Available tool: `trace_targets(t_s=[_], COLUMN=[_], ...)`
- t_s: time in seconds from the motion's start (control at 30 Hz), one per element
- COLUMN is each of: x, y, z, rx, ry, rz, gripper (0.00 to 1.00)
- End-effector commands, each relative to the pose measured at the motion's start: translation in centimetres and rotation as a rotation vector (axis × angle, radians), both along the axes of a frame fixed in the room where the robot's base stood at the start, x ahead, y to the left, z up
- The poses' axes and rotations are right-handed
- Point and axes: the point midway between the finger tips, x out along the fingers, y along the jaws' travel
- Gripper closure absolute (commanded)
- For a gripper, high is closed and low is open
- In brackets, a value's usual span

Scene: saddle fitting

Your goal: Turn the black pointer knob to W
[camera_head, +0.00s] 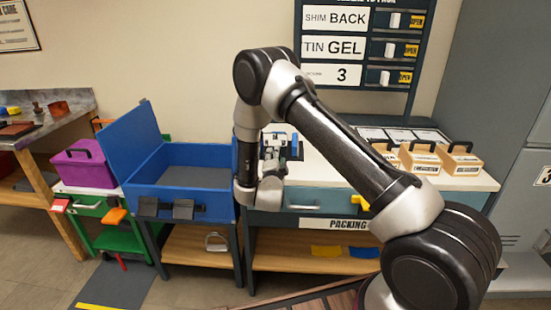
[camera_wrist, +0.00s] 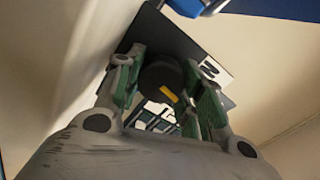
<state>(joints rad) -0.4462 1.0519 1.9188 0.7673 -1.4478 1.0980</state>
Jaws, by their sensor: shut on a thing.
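The black pointer knob (camera_wrist: 160,78) is round and dark, with a short yellow mark on its lower right edge in the wrist view. It stands in front of a dark plate (camera_wrist: 172,36) that bears a white letter, perhaps N or Z, to the right of the knob. My gripper (camera_wrist: 162,70) is shut on the knob, with one green-padded finger on each side. In the head view my gripper (camera_head: 277,147) is at the back of the white bench top, beside the blue box. I cannot make out the knob there, and no W is readable.
An open blue box (camera_head: 185,163) stands left of my gripper, its lid (camera_head: 130,140) raised. Several wooden blocks with black handles (camera_head: 420,158) stand on the bench (camera_head: 320,172) at right. A dark board with labels (camera_head: 361,45) hangs above. A purple box (camera_head: 82,168) is far left.

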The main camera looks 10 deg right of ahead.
Motion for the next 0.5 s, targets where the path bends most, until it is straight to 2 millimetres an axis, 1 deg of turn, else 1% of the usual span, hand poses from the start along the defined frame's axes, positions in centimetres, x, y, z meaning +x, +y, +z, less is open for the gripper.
trace_targets(t_s=[0.5], x=[-0.06], y=[-0.08], z=[-0.29], rx=[0.461], ry=[-0.148], rz=[-0.002], gripper=[0.86])
